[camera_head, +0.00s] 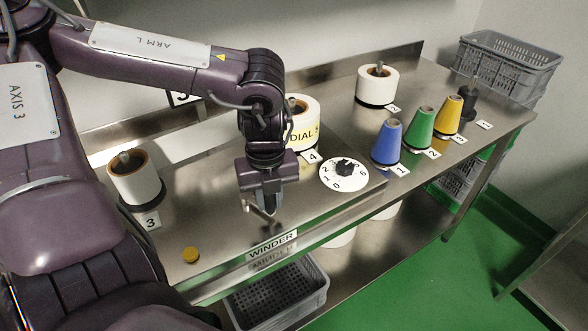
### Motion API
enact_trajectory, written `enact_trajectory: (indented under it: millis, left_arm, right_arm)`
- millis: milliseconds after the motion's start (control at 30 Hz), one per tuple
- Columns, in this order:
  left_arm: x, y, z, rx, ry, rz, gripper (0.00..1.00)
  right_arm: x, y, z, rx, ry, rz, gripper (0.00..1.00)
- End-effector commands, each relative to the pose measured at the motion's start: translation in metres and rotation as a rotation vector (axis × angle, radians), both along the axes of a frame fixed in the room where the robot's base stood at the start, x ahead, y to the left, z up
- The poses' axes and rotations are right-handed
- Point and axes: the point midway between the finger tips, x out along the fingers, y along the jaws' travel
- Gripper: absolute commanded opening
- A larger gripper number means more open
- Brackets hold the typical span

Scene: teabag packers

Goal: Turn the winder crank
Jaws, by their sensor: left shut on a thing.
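The winder crank (258,211) is a small metal arm low over the steel table, behind the WINDER label (272,245). My left gripper (262,203) points down at the crank from above and is shut on it. The jaws hide most of the crank's handle, so its exact angle is hard to tell. A white dial (329,179) with a black knob (346,168) and printed numbers lies to the right of the gripper. My right gripper is not in view.
White spools stand at the left (137,180), behind my gripper (306,124) and at the back (377,84). Blue (387,144), green (420,128) and yellow (448,117) cones stand at the right. Grey crates stand behind (507,68) and below (277,294).

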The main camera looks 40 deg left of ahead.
Motion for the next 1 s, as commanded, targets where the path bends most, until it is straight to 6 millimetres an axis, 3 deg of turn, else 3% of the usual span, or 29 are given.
enact_trajectory:
  millis: [133, 433, 1000]
  left_arm:
    - [-0.01, -0.002, 0.0, -0.012, 0.0, -0.122, 0.0]
    - [-0.024, 0.001, 0.0, -0.011, 0.003, -0.311, 0.0]
    - [-0.031, 0.004, 0.0, -0.009, 0.005, -0.406, 0.0]
  right_arm:
    - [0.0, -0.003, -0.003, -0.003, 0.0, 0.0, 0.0]
    - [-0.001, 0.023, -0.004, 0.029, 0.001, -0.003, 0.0]
    - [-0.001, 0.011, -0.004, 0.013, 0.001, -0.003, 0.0]
